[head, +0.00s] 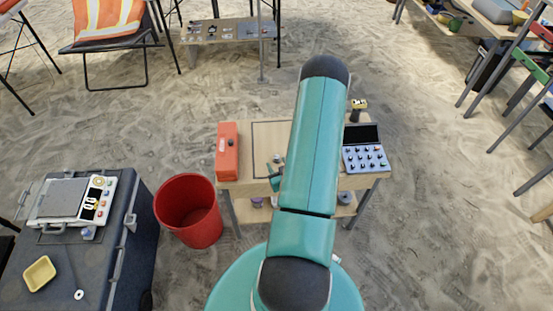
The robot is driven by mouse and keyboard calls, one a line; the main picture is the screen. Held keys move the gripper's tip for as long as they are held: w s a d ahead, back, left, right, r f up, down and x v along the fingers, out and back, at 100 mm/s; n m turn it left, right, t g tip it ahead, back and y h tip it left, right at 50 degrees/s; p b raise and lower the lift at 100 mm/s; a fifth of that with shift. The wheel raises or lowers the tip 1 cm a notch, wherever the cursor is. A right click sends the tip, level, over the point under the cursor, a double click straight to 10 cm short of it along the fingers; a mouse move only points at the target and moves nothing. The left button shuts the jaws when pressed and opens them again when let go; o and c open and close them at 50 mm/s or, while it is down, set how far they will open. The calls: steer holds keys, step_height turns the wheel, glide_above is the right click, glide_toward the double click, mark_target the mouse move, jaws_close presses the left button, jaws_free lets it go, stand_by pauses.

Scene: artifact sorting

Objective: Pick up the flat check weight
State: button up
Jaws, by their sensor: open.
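A small flat pale disc with a dark centre (79,295) lies on the dark grey case (120,255) at lower left. It may be the flat check weight, but it is too small to be sure. A small grey piece (88,232) sits beside the scale on the same case. My gripper (275,172) shows only partly at the left edge of my teal arm, over the wooden table (240,187). It is open, far to the right of the case, and apart from the disc. Most of it is hidden behind the arm.
A scale (60,198) and a yellow tray (39,273) stand on the case. A red bucket (188,212) is between the case and the table. An orange box (227,150) and a keypad device (366,158) are on the table.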

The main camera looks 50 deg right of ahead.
mark_target(278, 159)
steer(key=s+a+f+m+h, duration=0.1)
steer(key=s+f+m, duration=0.1)
steer(key=s+f, duration=0.15)
steer(key=shift+h, duration=0.3)
steer(key=x, duration=0.8)
steer(key=r+x, duration=0.1)
steer(key=x, duration=0.3)
steer(key=shift+w+d+f, duration=0.1)
steer(key=shift+w+d, duration=0.2)
jaws_close()
